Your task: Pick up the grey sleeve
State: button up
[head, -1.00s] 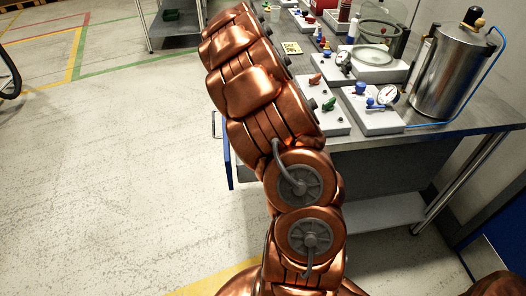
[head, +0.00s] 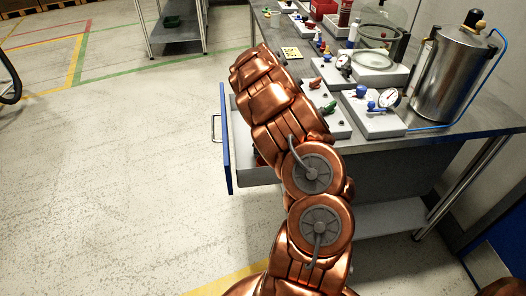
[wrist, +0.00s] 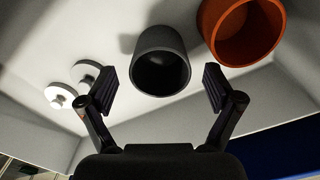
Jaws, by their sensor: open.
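The grey sleeve (wrist: 158,45) is a dark grey hollow cylinder. It shows in the wrist view, ahead of my gripper and roughly centred between the fingertips. My gripper (wrist: 160,88) is open and empty, with one finger on each side of the sleeve's near opening; I cannot tell how deep the fingers reach around it. In the head view my copper arm hides the gripper and the sleeve, over the open drawer (head: 262,172) of the bench.
An orange sleeve (wrist: 215,45) lies close to the right of the grey one. Two white round pieces (wrist: 60,95) are at the left. Light walls enclose these parts. The bench top (head: 440,135) beside the arm holds gauges and a metal vessel (head: 447,78).

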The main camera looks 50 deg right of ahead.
notch_tip(320, 180, down, 4)
jog(key=shift+f, duration=0.1)
jog(key=c, duration=1)
